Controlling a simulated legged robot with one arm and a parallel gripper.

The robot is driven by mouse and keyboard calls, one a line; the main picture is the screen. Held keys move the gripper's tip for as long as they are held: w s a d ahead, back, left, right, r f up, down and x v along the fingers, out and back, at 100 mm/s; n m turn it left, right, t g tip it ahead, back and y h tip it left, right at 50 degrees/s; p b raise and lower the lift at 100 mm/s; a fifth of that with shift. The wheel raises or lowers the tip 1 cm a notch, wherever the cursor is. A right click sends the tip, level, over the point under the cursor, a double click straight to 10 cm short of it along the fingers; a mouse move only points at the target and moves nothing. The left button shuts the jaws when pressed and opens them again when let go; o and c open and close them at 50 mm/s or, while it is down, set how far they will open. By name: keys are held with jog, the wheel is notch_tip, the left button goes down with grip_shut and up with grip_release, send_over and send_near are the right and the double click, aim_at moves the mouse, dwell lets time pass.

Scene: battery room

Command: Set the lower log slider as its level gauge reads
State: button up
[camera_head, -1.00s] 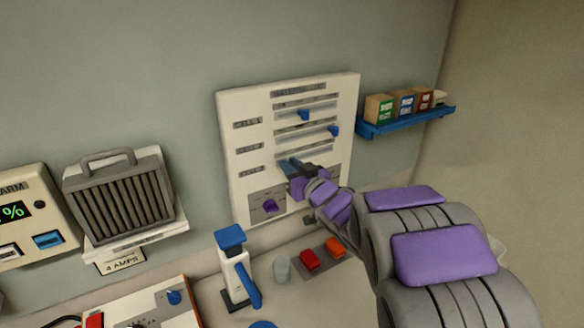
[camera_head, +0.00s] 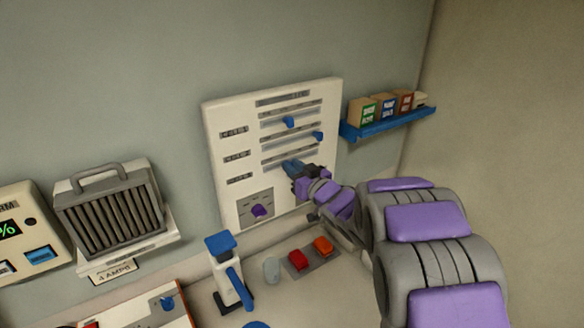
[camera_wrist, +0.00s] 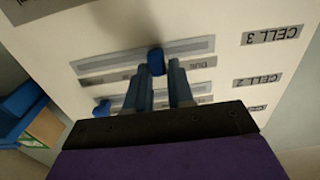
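A white log board (camera_head: 215,150) on the wall carries stacked horizontal sliders with blue knobs. The top knob (camera_head: 289,122) and the middle knob (camera_head: 318,136) show in the head view. In the wrist view, which is upside down, the lower knob (camera_wrist: 155,62) sits in the slot beside the CELL 3 label (camera_wrist: 276,38). My gripper's two blue-grey fingers (camera_wrist: 161,78) are apart, with the knob between or just past their tips; contact cannot be told. I cannot make out a level gauge reading.
A purple knob (camera_head: 260,211) sits on a grey plate low on the board. A blue shelf (camera_head: 385,125) with small boxes is to the right. Below are a blue-topped device (camera_head: 225,265), a cup (camera_head: 271,269) and red and orange blocks (camera_head: 310,252).

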jog(key=o, duration=0.4)
jog(key=shift+d, duration=0.15)
jog(key=shift+c, duration=0.2)
jog(key=shift+s, duration=0.1)
jog(key=b+v, duration=0.1)
jog(key=v, duration=1.6)
jog(key=shift+b, duration=0.3)
jog(key=shift+d, duration=0.15)
